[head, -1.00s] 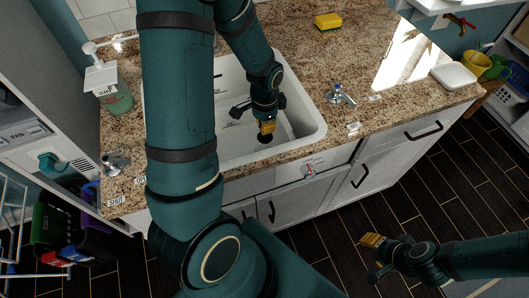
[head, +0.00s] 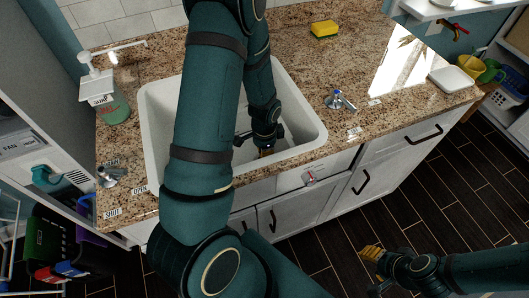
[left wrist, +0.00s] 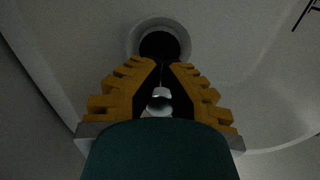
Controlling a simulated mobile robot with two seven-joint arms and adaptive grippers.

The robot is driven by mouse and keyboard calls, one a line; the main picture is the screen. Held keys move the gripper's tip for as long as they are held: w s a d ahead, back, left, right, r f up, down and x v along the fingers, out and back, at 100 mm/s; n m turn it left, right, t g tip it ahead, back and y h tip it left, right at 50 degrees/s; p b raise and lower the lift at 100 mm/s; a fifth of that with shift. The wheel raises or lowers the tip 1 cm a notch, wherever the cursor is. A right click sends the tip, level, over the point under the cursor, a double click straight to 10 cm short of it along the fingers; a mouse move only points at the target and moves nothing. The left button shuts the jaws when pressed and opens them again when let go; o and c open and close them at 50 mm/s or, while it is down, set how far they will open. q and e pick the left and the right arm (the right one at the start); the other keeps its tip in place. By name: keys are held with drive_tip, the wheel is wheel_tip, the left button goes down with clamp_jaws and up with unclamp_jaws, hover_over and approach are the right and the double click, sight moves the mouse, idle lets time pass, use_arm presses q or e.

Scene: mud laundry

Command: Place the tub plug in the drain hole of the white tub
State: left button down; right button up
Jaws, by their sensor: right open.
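The white tub (head: 150,112) is set into the granite counter, partly hidden behind my left arm. My left gripper (head: 266,151) is low inside the tub near its front wall. In the left wrist view the yellow fingers (left wrist: 163,66) are drawn close together at the tips, around the black round tub plug (left wrist: 160,45). The plug appears inside the pale ring of the drain hole (left wrist: 134,38); how deep it sits cannot be told. In the head view the plug and drain are hidden. My right gripper (head: 369,253) is open and empty above the dark floor.
A tap handle (head: 340,100) stands right of the tub and another (head: 112,174) left of it. A soap dispenser (head: 110,103) is at the left, a yellow sponge (head: 324,28) behind. A white soap dish (head: 455,78) lies at the right end. The counter's right part is mostly clear.

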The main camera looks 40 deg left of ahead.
use_arm(q)
drive_tip(key=shift+f, duration=0.2)
drive_tip(key=shift+f, duration=0.1)
drive_tip(key=shift+f, duration=0.15)
drive_tip(key=c, duration=1.1)
unclamp_jaws()
drive_tip(key=shift+c, duration=0.2)
drive_tip(key=shift+r, duration=0.25)
wheel_tip(320, 180, up, 12)
drive_tip(key=p, duration=0.2)
drive_tip(key=shift+p, duration=0.35)
